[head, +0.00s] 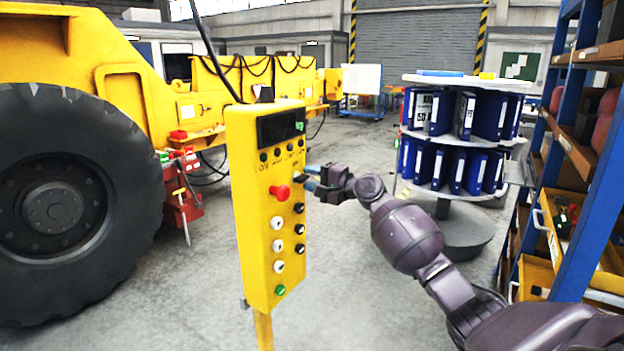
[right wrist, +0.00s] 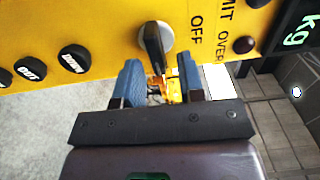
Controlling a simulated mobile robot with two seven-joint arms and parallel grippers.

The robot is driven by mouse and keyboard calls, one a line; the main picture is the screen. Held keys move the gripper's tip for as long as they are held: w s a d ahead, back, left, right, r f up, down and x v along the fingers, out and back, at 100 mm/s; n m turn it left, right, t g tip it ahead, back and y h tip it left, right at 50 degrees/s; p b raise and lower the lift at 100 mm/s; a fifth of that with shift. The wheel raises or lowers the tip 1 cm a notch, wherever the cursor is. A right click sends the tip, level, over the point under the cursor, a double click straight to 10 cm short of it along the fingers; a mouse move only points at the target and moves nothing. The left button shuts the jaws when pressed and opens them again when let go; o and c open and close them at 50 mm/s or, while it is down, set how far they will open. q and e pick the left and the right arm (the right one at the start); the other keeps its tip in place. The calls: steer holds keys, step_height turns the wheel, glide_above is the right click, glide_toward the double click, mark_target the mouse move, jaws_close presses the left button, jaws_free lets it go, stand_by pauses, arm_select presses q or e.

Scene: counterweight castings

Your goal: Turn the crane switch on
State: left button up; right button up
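The crane control box (head: 265,205) is a tall yellow panel on a yellow post in the middle of the head view. In the right wrist view the switch (right wrist: 153,45) is a black lever on a round grey base, with the word OFF printed beside it. My left gripper is not in view.
The panel also has a red mushroom button (head: 280,192), several black and white buttons, and a green button (head: 280,290). A large black tyre (head: 50,205) stands left. A round binder rack (head: 460,145) and blue shelving (head: 580,150) stand right.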

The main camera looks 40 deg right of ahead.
steer(key=b+v, duration=0.2)
steer(key=v, duration=0.9)
steer(key=shift+a, duration=0.1)
stand_by(0.6)
